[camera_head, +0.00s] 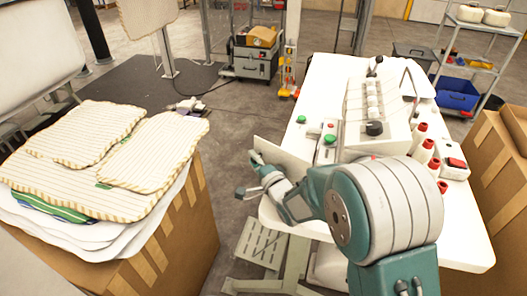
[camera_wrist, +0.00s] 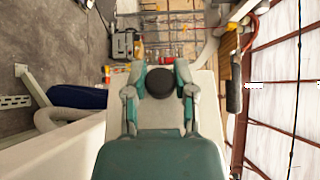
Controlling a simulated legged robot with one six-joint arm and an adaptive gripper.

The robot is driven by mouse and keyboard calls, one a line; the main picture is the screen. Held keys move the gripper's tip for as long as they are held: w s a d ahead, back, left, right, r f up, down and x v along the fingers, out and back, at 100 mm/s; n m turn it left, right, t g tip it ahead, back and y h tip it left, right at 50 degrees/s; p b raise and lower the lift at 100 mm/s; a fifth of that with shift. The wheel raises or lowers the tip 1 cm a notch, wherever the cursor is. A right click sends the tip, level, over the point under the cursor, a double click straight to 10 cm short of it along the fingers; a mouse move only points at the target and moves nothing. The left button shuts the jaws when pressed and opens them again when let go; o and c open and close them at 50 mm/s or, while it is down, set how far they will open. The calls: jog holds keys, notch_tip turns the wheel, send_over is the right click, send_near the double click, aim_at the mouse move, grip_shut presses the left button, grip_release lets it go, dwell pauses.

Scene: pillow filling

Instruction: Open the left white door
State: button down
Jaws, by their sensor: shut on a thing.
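The left white door (camera_head: 287,159) is a thin white panel at the left side of the white machine (camera_head: 370,105). It stands out to the left, past the table edge, at an angle to the machine's front. My gripper (camera_head: 264,178) is at the door's outer part in the head view. In the wrist view my gripper (camera_wrist: 160,76) has its two fingers on either side of a dark round knob (camera_wrist: 160,83), with a pale panel behind it. The fingers are closed on the knob. The knob is hidden in the head view.
The machine stands on a white table (camera_head: 457,235) with red-topped spools (camera_head: 423,152) at its right. A cardboard box (camera_head: 185,240) topped with striped pillow covers (camera_head: 75,130) is at the left. Bare floor lies between box and table. More cardboard (camera_head: 500,165) is at the right.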

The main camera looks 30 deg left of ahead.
jog(key=s+d+n+g+y, duration=0.2)
jog(key=s+d+n+g, duration=0.1)
jog(key=s+n+g, duration=0.3)
jog(key=shift+s+f+g, duration=0.35)
jog(key=shift+s+g, duration=1.05)
jog(key=shift+g, duration=0.4)
jog(key=shift+d, duration=0.15)
jog(key=shift+c, duration=2.1)
grip_release()
jog(key=shift+w+r, duration=0.1)
jog(key=shift+r, duration=0.05)
